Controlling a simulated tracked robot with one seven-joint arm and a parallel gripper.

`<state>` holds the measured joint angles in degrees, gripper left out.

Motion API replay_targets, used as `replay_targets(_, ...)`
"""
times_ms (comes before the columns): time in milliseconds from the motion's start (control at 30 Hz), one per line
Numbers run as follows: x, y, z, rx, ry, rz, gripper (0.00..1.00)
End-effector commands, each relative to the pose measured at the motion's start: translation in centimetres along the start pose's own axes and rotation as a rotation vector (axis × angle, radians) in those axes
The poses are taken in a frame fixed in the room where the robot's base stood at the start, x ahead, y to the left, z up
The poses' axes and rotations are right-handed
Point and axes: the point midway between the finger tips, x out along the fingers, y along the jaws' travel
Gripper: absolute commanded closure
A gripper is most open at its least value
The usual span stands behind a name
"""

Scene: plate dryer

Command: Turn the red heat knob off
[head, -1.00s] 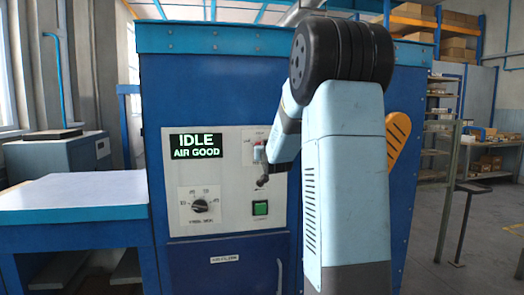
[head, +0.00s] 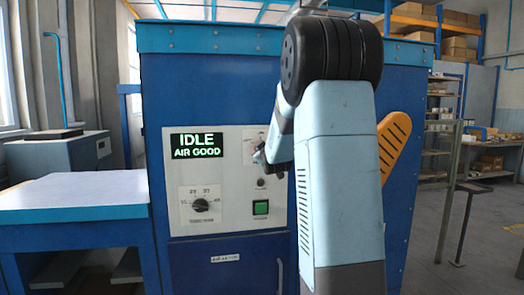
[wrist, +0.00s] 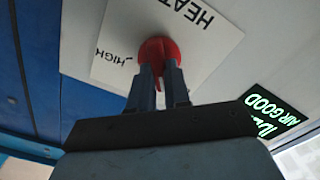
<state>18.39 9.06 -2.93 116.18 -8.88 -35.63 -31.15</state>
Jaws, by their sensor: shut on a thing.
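The red heat knob (wrist: 158,52) shows in the wrist view on a white plate (wrist: 215,38) lettered "HEAT" and "HIGH". My gripper (wrist: 161,72) is shut on the knob, with a finger on each side of it. In the head view my gripper (head: 262,160) is at the upper right of the control panel (head: 232,142). There my wrist hides the red knob. The knob's setting cannot be read.
The display (head: 196,146) reads "IDLE AIR GOOD". A black dial (head: 201,205) and a green button (head: 260,207) sit lower on the panel. A table (head: 75,192) stands at the left.

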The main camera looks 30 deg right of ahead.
Motion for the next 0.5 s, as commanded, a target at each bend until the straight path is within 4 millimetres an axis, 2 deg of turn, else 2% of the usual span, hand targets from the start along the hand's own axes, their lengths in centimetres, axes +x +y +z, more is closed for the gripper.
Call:
replay_targets(200,0.0,-0.47,-0.15,-0.174,0.003,-0.006,1.0)
replay_targets(500,0.0,-0.64,-0.13,-0.328,0.003,-0.006,1.0)
